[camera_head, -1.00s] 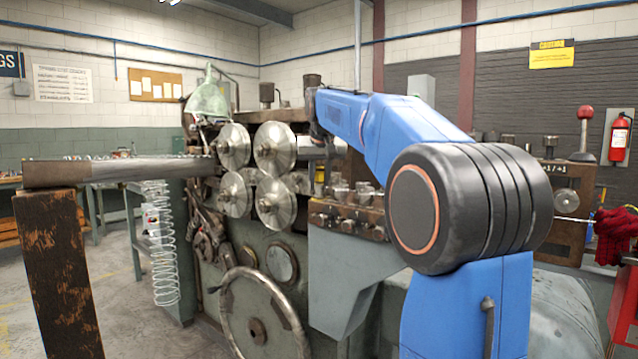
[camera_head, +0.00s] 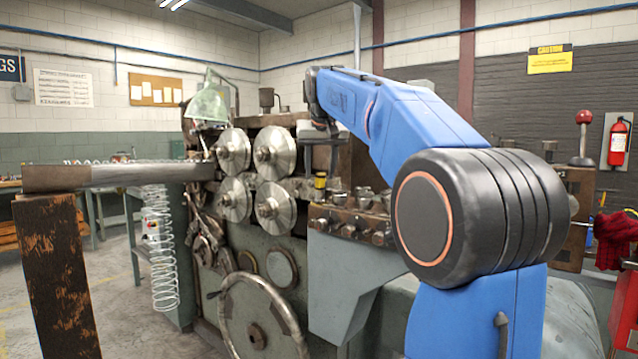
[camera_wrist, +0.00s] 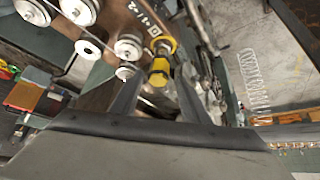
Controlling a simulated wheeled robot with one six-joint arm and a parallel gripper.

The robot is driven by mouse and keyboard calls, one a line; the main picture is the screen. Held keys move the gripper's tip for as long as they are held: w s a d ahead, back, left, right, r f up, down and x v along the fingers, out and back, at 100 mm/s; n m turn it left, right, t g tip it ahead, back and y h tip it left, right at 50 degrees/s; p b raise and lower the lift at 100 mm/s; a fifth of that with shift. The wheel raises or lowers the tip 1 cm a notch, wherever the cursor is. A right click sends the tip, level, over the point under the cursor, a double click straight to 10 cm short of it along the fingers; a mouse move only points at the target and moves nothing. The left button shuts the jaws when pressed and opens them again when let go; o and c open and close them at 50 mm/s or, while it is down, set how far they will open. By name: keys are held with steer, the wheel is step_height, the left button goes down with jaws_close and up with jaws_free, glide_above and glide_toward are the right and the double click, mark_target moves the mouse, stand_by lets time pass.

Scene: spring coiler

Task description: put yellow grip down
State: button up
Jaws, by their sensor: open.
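The yellow grip (camera_wrist: 160,72) is a small yellow and black piece on the machine, and in the wrist view it lies between my fingers. In the head view the yellow grip (camera_head: 320,181) shows small, just right of the steel rollers. My gripper (camera_wrist: 158,90) is open, with one finger on each side of the grip in the wrist view. I cannot tell whether either finger touches it. In the head view my gripper (camera_head: 322,155) points down just above the grip, partly hidden by the machine's parts.
The coiler's steel rollers (camera_head: 273,153) stand just left of the grip. A row of bolts and blocks (camera_head: 350,222) lies in front and to the right. A large handwheel (camera_head: 262,318) is lower down. A wire coil (camera_head: 160,245) hangs at the left.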

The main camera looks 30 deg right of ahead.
steer(key=shift+v, duration=2.7)
steer(key=s+a+f+n+y, duration=0.1)
steer(key=s+a+f, duration=0.4)
steer(key=s+f, duration=0.6)
steer(key=s+a+f+n+y, duration=0.1)
steer(key=s+a+f, duration=0.5)
steer(key=s+f, duration=0.6)
steer(key=s+a+f+n+g, duration=0.1)
steer(key=s+a+f+n, duration=0.2)
steer(key=s+a+f, duration=0.3)
steer(key=s+f, duration=0.3)
steer(key=f, duration=0.4)
steer(key=s+f, duration=0.2)
steer(key=f, duration=0.5)
steer(key=shift+s+f+y, duration=0.3)
steer(key=shift+s+y, duration=0.1)
